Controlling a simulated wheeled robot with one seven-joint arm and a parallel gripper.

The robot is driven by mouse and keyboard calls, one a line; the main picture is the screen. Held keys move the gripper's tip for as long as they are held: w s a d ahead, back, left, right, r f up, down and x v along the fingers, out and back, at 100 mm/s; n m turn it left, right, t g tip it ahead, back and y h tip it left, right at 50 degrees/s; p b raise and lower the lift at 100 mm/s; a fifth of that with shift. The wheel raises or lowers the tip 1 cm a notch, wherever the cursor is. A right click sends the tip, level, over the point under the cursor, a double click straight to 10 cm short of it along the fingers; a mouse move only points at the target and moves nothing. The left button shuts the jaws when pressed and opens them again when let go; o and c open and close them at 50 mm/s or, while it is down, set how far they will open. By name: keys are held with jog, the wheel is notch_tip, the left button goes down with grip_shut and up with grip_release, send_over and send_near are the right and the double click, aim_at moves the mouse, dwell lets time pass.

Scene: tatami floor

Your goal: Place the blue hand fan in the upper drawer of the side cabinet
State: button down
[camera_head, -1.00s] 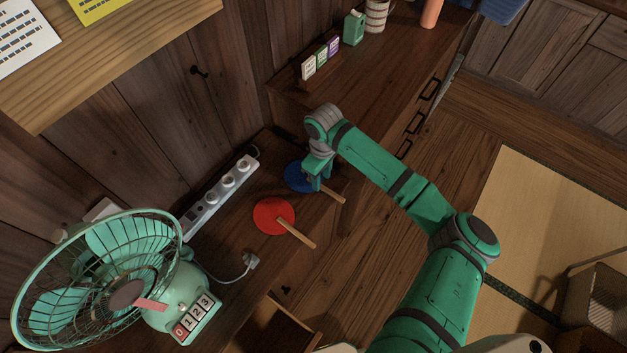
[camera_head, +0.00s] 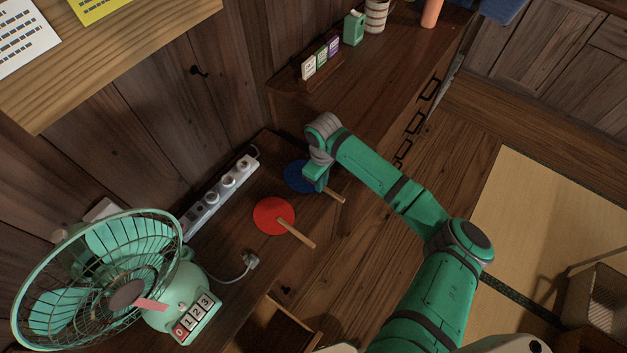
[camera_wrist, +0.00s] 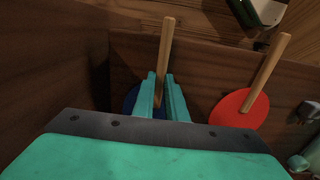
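The blue hand fan (camera_head: 297,177) lies flat on the low wooden surface in the head view, its pale handle pointing lower right. My gripper (camera_head: 320,182) is down at the fan and partly covers it. In the wrist view, my gripper's fingers (camera_wrist: 163,80) stand on either side of the wooden handle near the blue disc (camera_wrist: 131,100). Whether they press on the handle is unclear. A wooden cabinet (camera_head: 345,110) stands behind, with black handles on its front. Lower down, an open drawer-like box (camera_head: 285,325) shows; whose furniture it belongs to is unclear.
A red hand fan (camera_head: 270,216) lies beside the blue one. A power strip (camera_head: 220,192) runs along the wall. A green electric fan (camera_head: 120,280) stands at lower left. A card holder (camera_head: 320,66) and a green carton (camera_head: 354,28) stand on the cabinet top.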

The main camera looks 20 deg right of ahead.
jog(key=shift+r, duration=0.15)
jog(key=shift+r, duration=0.3)
notch_tip(320, 180, up, 2)
jog(key=shift+r, duration=0.15)
jog(key=s+d+r, duration=0.1)
jog(key=s+r, duration=0.9)
jog(key=s, duration=0.4)
jog(key=shift+d, duration=0.3)
